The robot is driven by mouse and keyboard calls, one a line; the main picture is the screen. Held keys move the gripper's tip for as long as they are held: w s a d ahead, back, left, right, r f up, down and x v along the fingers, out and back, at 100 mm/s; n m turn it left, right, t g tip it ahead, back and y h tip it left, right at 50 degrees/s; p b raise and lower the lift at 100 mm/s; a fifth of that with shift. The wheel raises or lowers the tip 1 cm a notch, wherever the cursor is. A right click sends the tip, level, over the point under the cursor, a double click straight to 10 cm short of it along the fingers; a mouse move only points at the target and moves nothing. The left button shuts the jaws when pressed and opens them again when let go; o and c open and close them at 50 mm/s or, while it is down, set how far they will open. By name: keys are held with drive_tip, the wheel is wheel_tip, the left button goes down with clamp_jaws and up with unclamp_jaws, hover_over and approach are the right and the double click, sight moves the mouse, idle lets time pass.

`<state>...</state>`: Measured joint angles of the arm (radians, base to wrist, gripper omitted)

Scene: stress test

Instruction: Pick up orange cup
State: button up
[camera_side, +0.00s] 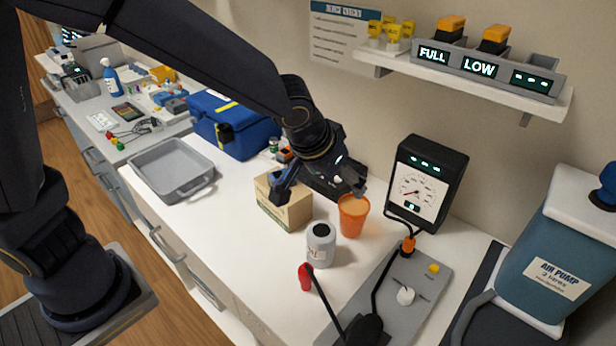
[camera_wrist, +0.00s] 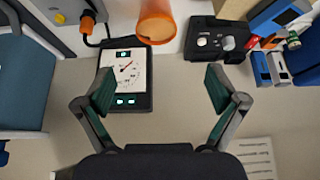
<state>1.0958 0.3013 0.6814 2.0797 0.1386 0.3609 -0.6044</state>
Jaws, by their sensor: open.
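The orange cup (camera_side: 353,215) stands upright on the white bench, right of the cardboard box and behind the grey bottle. In the wrist view the cup (camera_wrist: 157,22) is at the top centre, partly cut off by the frame edge. My gripper (camera_side: 318,184) is just left of and above the cup in the side view. In the wrist view my gripper (camera_wrist: 160,90) has its two fingers wide apart, with nothing held between them. The cup lies beyond the fingertips there, with no contact seen.
A grey bottle (camera_side: 321,244) and a cardboard box (camera_side: 284,204) stand close by. A gauge box (camera_side: 427,184) is right of the cup, against the wall. A red clip (camera_side: 305,276) with a cable lies in front. A grey tray (camera_side: 171,168) and blue case (camera_side: 232,124) are further left.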

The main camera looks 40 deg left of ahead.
approach(356, 210)
drive_tip(key=shift+x, duration=1.2)
drive_tip(key=shift+d+x, duration=0.2)
drive_tip(key=shift+x, duration=1.15)
drive_tip(key=shift+d+x, duration=0.25)
drive_tip(key=shift+x, duration=1.15)
drive_tip(key=shift+s, duration=0.2)
drive_tip(key=shift+c, duration=0.3)
drive_tip(key=c, duration=0.8)
